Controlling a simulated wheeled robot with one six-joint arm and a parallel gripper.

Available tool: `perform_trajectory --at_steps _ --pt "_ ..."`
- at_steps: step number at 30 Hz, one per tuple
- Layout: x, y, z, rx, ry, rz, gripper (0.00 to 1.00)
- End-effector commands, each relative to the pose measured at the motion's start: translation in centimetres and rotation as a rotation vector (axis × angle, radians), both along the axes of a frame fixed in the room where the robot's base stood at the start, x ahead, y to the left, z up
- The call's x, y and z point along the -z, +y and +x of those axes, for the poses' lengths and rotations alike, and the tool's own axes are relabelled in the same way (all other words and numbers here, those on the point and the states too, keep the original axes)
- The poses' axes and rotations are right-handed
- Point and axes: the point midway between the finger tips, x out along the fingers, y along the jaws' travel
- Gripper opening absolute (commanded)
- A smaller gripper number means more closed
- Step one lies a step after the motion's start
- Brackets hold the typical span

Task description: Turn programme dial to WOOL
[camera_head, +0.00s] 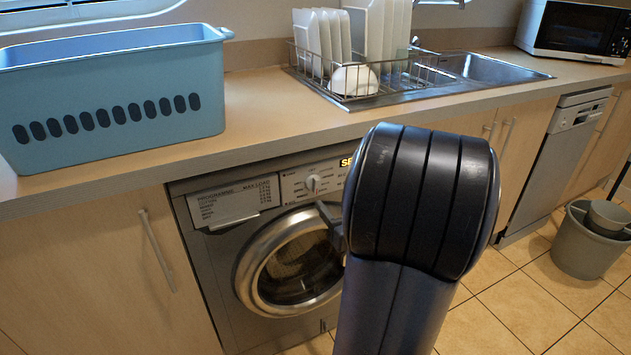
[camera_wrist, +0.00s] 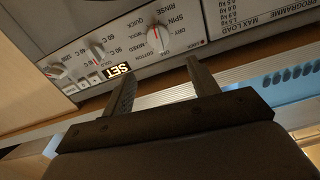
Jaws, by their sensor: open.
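The programme dial (camera_head: 312,183) is a round white knob on the washing machine's (camera_head: 228,240) front panel, left of the yellow-lit SET display.
Two other knobs (camera_wrist: 97,48) (camera_wrist: 57,72) sit beside the SET display (camera_wrist: 117,70). The worktop (camera_head: 262,110) overhangs the panel and holds a blue basket (camera_head: 115,70) and a dish rack (camera_head: 345,85). The round washer door (camera_head: 255,275) lies below the panel. A grey bin (camera_head: 580,250) stands at right.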

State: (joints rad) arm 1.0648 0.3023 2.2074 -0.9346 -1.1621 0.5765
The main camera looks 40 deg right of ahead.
Motion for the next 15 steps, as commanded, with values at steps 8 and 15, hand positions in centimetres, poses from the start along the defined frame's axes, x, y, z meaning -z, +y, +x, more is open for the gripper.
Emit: perform_trajectory --at_steps 8,15 --pt "0.2 -1.1 5.0 -0.004 0.001 -0.001 0.57" --pt "0.1 -1.9 8.3 -0.001 0.001 -0.001 0.57"
